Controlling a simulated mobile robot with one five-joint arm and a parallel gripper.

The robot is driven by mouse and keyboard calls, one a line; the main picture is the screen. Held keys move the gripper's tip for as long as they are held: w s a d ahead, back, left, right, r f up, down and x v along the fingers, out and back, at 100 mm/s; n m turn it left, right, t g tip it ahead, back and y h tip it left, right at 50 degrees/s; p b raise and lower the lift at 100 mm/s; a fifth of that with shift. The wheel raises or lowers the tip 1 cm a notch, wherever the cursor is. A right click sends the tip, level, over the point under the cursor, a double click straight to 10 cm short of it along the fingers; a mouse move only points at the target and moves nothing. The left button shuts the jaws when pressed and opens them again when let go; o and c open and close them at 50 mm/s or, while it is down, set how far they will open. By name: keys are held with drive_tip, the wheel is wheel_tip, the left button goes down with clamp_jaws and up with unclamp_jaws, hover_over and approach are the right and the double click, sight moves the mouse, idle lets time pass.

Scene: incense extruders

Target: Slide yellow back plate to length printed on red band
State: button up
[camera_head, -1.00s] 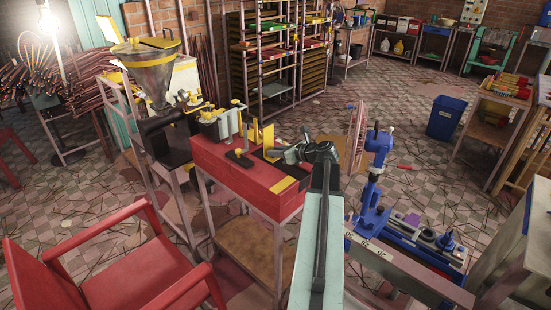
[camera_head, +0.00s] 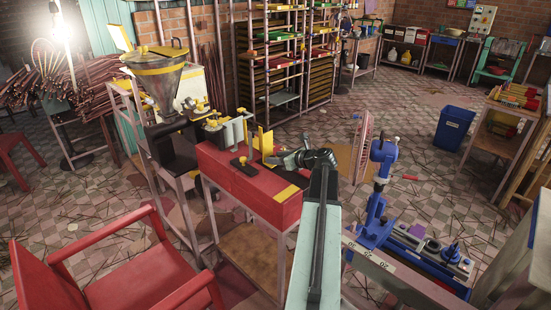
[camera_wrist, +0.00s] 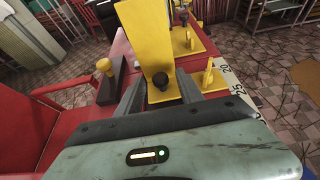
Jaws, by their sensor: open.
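The yellow back plate (camera_wrist: 145,38) stands upright on the red bench (camera_head: 235,186), and its yellow foot with a dark knob (camera_wrist: 160,82) faces my wrist. In the head view the plate (camera_head: 266,141) is just beyond my gripper (camera_head: 287,161). In the wrist view my gripper (camera_wrist: 160,92) is open, with its fingers on either side of the knob; I cannot tell whether they touch it. A white scale strip (camera_wrist: 235,87) with 20 and 25 printed on it runs along the plate's right side. I cannot make out a printed red band.
A small yellow pointer (camera_wrist: 209,75) stands right of the knob. A yellow-topped knob on a dark block (camera_wrist: 107,75) is to the left. A red chair (camera_head: 150,262) stands at front left, and a blue machine (camera_head: 400,240) at right.

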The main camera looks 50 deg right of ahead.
drive_tip(key=p+v, duration=0.2)
drive_tip(key=v, duration=0.4)
drive_tip(key=shift+s+r, duration=0.2)
drive_tip(key=shift+r, duration=0.05)
drive_tip(key=shift+s+p, duration=0.3)
drive_tip(key=shift+s, duration=0.1)
drive_tip(key=shift+w, duration=0.1)
drive_tip(key=b+x, duration=0.3)
drive_tip(key=x, duration=0.5)
drive_tip(key=shift+w, duration=0.1)
clamp_jaws()
idle(0.6)
